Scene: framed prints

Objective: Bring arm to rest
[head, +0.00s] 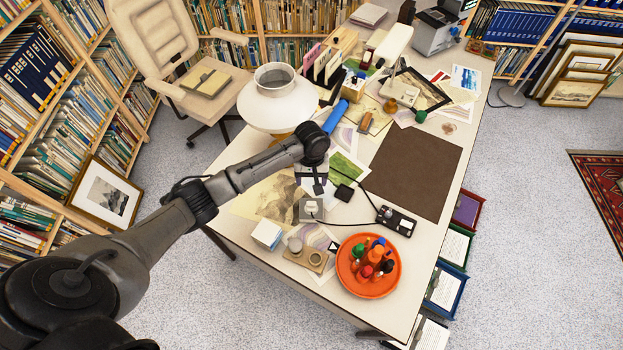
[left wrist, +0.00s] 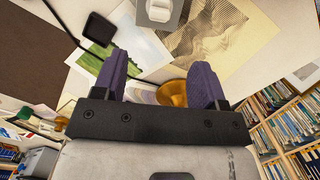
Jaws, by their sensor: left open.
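My left arm comes in from the left in the head view and reaches over the desk (head: 340,245). A grey square block with a white top (left wrist: 160,10) lies beyond the fingertips. My right gripper is in neither view.
An orange tray (head: 348,278) of small bottles stands near the desk's front edge. A black device (head: 396,221) and a brown mat (head: 413,170) lie to the right. A chair (head: 165,55) and bookshelves (head: 60,110) border the left.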

